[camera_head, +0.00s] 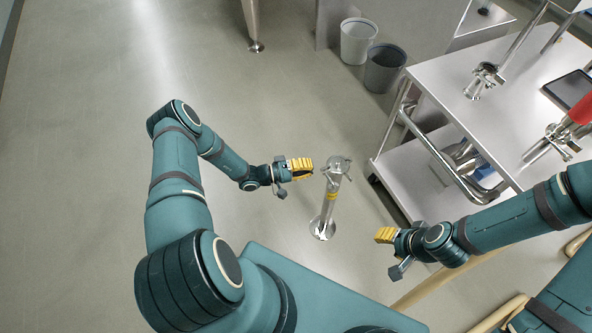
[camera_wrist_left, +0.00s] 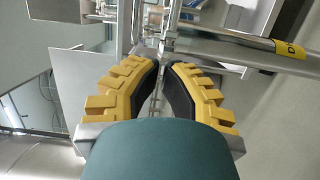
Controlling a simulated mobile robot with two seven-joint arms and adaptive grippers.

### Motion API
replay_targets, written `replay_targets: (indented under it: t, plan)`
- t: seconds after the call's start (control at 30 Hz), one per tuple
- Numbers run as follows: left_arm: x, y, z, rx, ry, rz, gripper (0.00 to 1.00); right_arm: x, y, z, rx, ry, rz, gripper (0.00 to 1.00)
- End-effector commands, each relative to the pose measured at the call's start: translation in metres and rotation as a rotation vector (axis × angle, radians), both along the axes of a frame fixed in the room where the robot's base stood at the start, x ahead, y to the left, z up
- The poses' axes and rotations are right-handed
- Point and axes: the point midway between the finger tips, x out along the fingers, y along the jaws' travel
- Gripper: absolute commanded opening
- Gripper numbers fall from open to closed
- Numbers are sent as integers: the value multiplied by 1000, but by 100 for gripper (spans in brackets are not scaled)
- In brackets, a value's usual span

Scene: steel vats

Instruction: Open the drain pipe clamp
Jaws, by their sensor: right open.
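The drain pipe (camera_head: 326,208) is an upright steel tube with a yellow label and a round foot in the head view. Its clamp (camera_head: 337,168) sits around the top, with small arms sticking out. My left gripper (camera_head: 306,167) is just left of the clamp at about its height. In the left wrist view, its yellow fingers (camera_wrist_left: 163,66) have tips close together beside the clamp (camera_wrist_left: 170,46); whether they grip any part is unclear. The labelled pipe (camera_wrist_left: 245,48) runs right from there. My right gripper (camera_head: 384,235) is open, lower right of the pipe.
A steel trolley (camera_head: 440,80) stands at the right, with a tablet (camera_head: 572,88), metal fittings (camera_head: 484,80) and a red-handled part (camera_head: 578,110) on top. Two bins (camera_head: 357,42) stand behind. The floor left of the pipe is clear.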

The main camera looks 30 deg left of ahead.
Motion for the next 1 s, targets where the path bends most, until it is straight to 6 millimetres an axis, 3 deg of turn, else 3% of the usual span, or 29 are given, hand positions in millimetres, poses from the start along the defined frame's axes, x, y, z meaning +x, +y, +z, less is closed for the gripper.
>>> replay_targets:
  t: [0.17, 0.4, 1.0]
  plan:
    - [21, -28, -1, 1, -1, -3, 0, 1, 0, -5, 0, -3, 0, 47]
    - [0, -51, 0, 0, 1, -2, 0, 1, 0, -4, 0, -3, 0, 47]
    - [-5, -57, 0, 2, 1, 0, 0, 1, 0, -4, 0, -2, 0, 47]
